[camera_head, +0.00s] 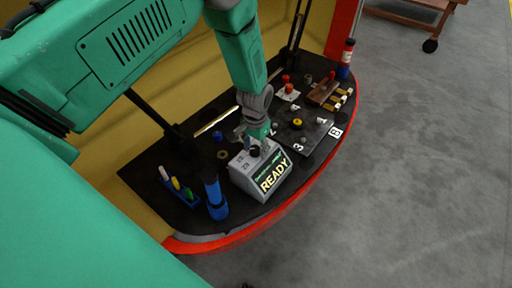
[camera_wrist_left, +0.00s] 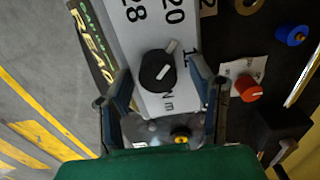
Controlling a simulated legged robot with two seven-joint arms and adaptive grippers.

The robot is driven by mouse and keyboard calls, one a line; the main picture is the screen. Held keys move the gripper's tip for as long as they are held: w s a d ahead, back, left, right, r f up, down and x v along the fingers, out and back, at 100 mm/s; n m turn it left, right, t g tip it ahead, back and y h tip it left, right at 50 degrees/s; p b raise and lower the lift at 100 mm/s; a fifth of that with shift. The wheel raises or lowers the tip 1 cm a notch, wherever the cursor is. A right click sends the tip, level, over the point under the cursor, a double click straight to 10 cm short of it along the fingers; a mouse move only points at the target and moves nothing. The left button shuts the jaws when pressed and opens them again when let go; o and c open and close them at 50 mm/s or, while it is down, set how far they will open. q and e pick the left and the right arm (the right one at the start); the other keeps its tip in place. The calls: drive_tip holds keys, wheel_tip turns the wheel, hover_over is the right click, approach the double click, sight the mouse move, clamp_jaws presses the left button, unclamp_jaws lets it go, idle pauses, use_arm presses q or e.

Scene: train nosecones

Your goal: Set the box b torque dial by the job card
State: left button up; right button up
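A light grey box (camera_head: 248,183) with a lit READY screen (camera_head: 272,174) stands on the dark bench top; no letter B is visible on it. Its black dial (camera_wrist_left: 157,70) shows in the left wrist view, with 28 and 20 printed nearby, another number partly hidden, and "N m" below. The dial's pale pointer marks lean to the upper right. My left gripper (camera_head: 257,138) is above the box, fingers open either side of the dial (camera_wrist_left: 164,92), with gaps visible. A letter B marks a dark plate (camera_head: 316,136) to the right. I cannot identify a job card. My right gripper is not in view.
A blue upright tool (camera_head: 215,198) and a blue rack (camera_head: 181,190) with coloured items stand left of the box. A yellow knob (camera_head: 297,123) is on the dark plate. A red knob (camera_wrist_left: 248,88) sits on a white piece. A red rim edges the bench.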

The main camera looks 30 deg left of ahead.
sight(256, 147)
use_arm(q)
wheel_tip(256, 147, up, 12)
idle(0.6)
drive_tip(key=shift+f, duration=0.1)
